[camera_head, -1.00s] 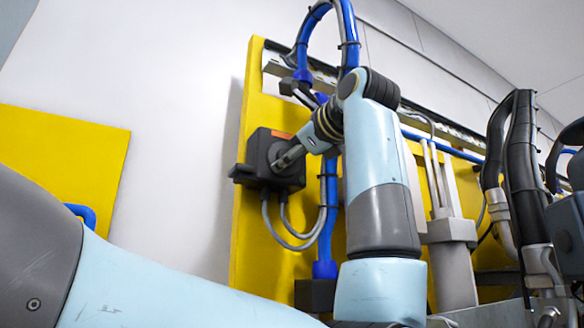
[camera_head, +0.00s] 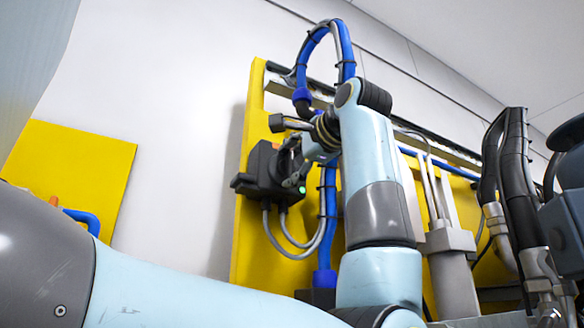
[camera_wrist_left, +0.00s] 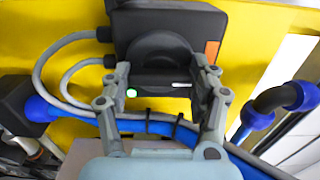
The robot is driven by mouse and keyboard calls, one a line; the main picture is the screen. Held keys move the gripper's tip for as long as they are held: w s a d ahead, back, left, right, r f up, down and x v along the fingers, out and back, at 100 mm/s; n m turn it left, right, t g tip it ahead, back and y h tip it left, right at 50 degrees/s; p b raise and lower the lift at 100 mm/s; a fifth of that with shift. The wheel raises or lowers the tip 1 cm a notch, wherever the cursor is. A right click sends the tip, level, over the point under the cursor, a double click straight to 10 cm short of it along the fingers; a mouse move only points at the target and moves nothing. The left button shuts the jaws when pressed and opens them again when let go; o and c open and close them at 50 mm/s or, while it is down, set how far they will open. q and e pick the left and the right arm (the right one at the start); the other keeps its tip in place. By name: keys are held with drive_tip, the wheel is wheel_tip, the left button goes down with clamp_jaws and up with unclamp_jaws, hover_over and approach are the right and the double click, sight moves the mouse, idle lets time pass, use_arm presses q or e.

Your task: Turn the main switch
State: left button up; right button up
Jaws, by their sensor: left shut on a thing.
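The main switch is a dark box (camera_head: 262,172) on the yellow panel in the head view, with two grey cables below it. In the left wrist view the switch box (camera_wrist_left: 200,35) shows a round black dial with a grip bar (camera_wrist_left: 160,82), a small green light and an orange label. My left gripper (camera_head: 290,170) reaches the box's front from the right; in the wrist view its two fingers (camera_wrist_left: 163,88) stand on either side of the grip bar, shut on it. In the head view the gripper partly hides the dial. My right gripper is not in view.
Blue hoses (camera_head: 327,225) run down the panel beside the switch and loop above it. Grey pipes and a cylinder (camera_head: 450,260) stand to the right, with thick black hoses (camera_head: 515,170) further right.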

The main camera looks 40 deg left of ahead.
use_arm(q)
drive_tip(key=shift+f, duration=0.15)
idle(0.3)
drive_tip(key=o, duration=0.9)
drive_tip(key=shift+o, duration=1.4)
drive_tip(key=v, duration=0.7)
drive_tip(key=shift+d, duration=0.3)
drive_tip(key=shift+s, duration=0.1)
